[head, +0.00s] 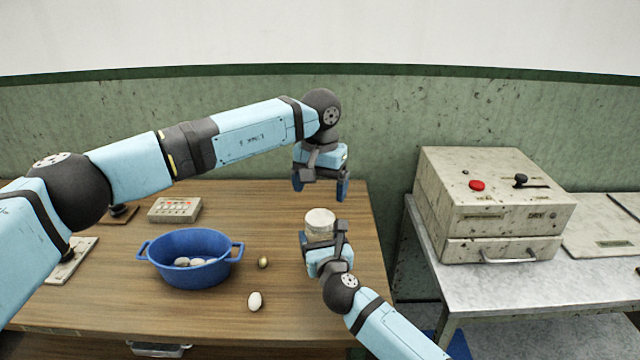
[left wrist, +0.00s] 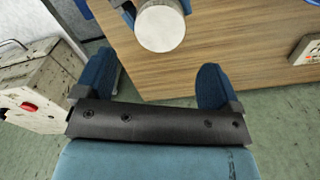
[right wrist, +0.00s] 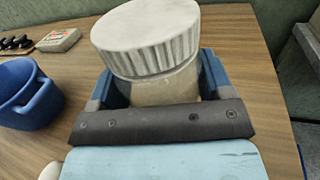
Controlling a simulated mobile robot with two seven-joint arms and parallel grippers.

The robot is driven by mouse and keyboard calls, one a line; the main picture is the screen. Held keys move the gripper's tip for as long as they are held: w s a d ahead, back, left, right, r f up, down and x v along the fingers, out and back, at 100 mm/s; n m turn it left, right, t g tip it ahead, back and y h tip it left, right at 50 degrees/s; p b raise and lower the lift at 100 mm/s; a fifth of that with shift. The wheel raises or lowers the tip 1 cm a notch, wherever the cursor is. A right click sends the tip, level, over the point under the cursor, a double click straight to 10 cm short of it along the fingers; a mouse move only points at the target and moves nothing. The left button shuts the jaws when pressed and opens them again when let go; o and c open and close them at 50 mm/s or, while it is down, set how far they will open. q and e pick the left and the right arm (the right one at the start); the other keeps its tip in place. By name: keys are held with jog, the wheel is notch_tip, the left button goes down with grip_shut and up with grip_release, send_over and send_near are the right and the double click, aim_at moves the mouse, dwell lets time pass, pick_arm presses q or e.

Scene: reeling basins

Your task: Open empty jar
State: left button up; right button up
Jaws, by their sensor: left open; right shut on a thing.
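The jar (head: 320,231) stands upright on the wooden table, with a pale ribbed lid (right wrist: 146,38) on top. Its body (right wrist: 166,88) looks beige in the right wrist view, and the lid's round top shows in the left wrist view (left wrist: 161,29). My right gripper (head: 322,244) is shut on the jar's body, below the lid. My left gripper (head: 321,186) is open and empty, pointing down above and slightly behind the jar, apart from it. In the left wrist view its fingers (left wrist: 158,85) are spread wide.
A blue basin (head: 190,272) with several pale cocoons stands left of the jar. A white cocoon (head: 254,301) and a brownish one (head: 263,262) lie between. A button panel (head: 175,209) sits farther back. A stained machine box (head: 492,205) stands on the metal table at right.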

aim_at(320, 217)
pick_arm(q)
notch_tip(320, 217, down, 8)
jog(key=shift+r, duration=0.2)
jog(key=c, duration=0.9)
jog(key=shift+c, duration=0.2)
